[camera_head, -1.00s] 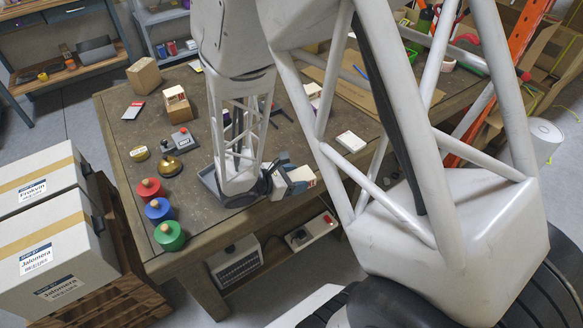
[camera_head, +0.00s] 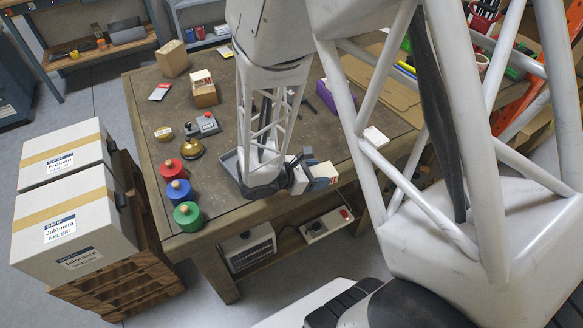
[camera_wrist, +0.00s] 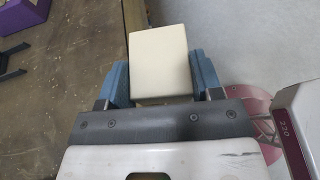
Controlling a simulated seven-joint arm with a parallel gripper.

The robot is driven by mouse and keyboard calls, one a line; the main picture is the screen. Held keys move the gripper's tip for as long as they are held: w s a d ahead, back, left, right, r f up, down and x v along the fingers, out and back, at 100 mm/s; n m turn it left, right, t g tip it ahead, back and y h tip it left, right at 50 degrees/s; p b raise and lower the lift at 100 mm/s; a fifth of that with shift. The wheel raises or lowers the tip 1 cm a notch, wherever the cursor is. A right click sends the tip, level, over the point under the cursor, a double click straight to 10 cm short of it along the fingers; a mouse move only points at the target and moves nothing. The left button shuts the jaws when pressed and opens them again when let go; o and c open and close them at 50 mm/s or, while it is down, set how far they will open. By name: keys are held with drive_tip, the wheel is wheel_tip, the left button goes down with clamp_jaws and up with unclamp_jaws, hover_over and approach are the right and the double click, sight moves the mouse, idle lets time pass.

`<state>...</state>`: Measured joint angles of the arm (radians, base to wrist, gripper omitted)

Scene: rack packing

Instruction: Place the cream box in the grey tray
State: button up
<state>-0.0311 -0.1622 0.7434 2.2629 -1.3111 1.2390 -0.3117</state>
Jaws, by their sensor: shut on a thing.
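The cream box (camera_wrist: 160,62) is a plain pale block. My gripper (camera_wrist: 161,75) is shut on it, with a blue finger at each side, in the wrist view. In the head view, the cream box (camera_head: 325,169) and my gripper (camera_head: 318,178) are at the table's front edge, right of my arm's lower link. The wrist view shows the box across the line of the table edge, with floor beyond. The grey tray (camera_head: 230,163) lies on the table to the left of the gripper. My arm hides most of the tray, so its inside cannot be seen.
Red (camera_head: 171,169), blue (camera_head: 179,191) and green (camera_head: 187,215) knobbed weights stand left of the tray, near a brass bell (camera_head: 191,149). A wooden block (camera_head: 172,58) and a small crate (camera_head: 204,92) stand farther back. White cartons (camera_head: 65,220) flank the table.

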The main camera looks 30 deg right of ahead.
drive_tip(key=shift+a, duration=0.15)
drive_tip(key=s+a+r+n+t+y, duration=0.1)
drive_tip(key=a+r+n+t+y, duration=0.1)
drive_tip(key=a+n+t, duration=0.3)
drive_tip(key=s+a+r+n+t+y, duration=0.1)
drive_tip(key=a+n+t, duration=0.4)
drive_tip(key=a, duration=0.5)
drive_tip(key=shift+s+a+r+t+y, duration=0.15)
drive_tip(key=shift+s+r+t+y, duration=0.25)
drive_tip(key=shift+s+r+t, duration=0.3)
drive_tip(key=w+f, duration=0.1)
drive_tip(key=w, duration=1.5)
drive_tip(key=shift+f, duration=0.2)
drive_tip(key=shift+a+f, duration=0.1)
drive_tip(key=shift+s+f, duration=0.1)
drive_tip(key=shift+f, duration=1.55)
drive_tip(key=shift+f, duration=0.6)
